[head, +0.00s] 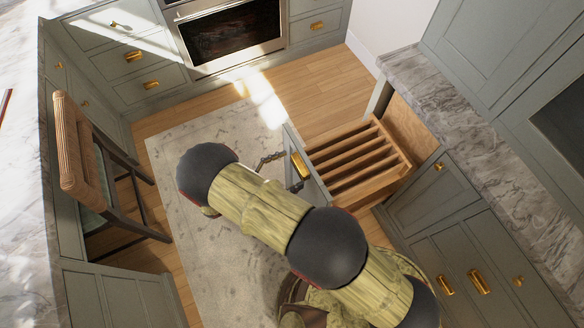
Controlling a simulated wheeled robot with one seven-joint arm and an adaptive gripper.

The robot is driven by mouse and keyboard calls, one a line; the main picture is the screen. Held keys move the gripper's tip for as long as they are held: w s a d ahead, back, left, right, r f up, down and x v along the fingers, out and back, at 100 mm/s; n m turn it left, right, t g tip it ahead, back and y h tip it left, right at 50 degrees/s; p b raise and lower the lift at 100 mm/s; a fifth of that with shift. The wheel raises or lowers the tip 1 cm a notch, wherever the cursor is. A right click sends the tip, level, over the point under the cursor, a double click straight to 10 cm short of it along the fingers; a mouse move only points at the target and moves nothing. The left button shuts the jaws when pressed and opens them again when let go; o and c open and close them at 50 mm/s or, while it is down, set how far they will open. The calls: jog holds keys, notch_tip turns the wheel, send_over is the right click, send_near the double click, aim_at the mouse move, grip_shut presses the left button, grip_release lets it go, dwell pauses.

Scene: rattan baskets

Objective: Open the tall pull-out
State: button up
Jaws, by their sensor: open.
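The tall pull-out stands out from the cabinet run on the right. Its narrow grey-green front (314,187) faces my arm, and a brass handle (300,165) is on it. Behind the front, its wooden slatted rack (358,160) is exposed in the open. My gripper (281,172) is open, with its dark fingers just left of the handle. I cannot tell whether a finger touches the handle. My arm hides the lower part of the front.
A chair (75,150) stands at the left on a pale rug (190,150). An oven (230,35) is at the back. A marble counter (440,100) runs above the cabinets on the right. Wooden floor (310,95) is clear behind the pull-out.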

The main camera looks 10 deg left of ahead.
jog(key=v, duration=1.1)
jog(key=shift+a, duration=0.1)
